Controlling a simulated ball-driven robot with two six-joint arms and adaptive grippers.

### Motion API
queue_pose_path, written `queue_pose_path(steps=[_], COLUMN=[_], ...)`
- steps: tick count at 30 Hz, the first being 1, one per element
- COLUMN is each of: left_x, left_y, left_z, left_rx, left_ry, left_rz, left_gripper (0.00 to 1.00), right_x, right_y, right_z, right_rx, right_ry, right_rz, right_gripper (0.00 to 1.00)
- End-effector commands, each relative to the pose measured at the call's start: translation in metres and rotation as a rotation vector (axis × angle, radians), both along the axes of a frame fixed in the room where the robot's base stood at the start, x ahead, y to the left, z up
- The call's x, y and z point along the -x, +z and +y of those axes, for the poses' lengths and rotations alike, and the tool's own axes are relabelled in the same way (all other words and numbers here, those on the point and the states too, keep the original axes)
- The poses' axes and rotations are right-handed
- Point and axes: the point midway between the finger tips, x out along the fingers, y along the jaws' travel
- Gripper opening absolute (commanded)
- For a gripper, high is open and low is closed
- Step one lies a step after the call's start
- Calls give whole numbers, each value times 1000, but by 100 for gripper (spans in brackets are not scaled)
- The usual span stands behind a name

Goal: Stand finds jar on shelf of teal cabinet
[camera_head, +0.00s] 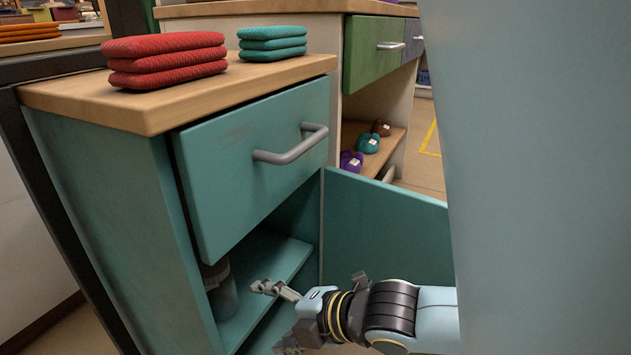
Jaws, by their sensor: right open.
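The teal cabinet (110,210) stands at the left with its lower door (388,228) swung open to the right. Inside, on the teal shelf (262,270), a grey, see-through-looking jar (221,293) with a dark top stands near the left side; its upper part is partly hidden under the drawer front. My right gripper (273,317) is open and empty in front of the cabinet opening, to the right of the jar and apart from it in the picture. Its arm comes in from the right. My left gripper is out of view.
The teal drawer (258,160) with a grey bar handle (292,147) juts above the opening. Red folded cloths (167,60) and teal ones (272,43) lie on the wooden top. Another cabinet with a green drawer (375,52) stands behind, with small rolled items on its shelf.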

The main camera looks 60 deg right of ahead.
Motion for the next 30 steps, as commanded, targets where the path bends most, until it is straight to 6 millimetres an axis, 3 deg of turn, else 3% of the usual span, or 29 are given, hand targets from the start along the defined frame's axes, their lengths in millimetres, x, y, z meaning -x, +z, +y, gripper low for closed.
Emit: queue_pose_path(steps=[3, 6, 12, 30], left_x=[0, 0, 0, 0], left_y=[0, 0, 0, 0], left_z=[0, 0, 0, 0], left_rx=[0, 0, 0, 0], left_ry=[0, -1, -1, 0], left_rz=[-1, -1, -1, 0], left_gripper=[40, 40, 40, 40], right_x=[36, 66, 104, 109], right_y=[7, 15, 30, 32], right_z=[20, 33, 49, 51], right_rx=[-388, -634, -869, -897], right_ry=[-369, -661, -1016, -1068], right_rz=[208, 344, 482, 498], right_gripper=[83, 83, 83, 83])
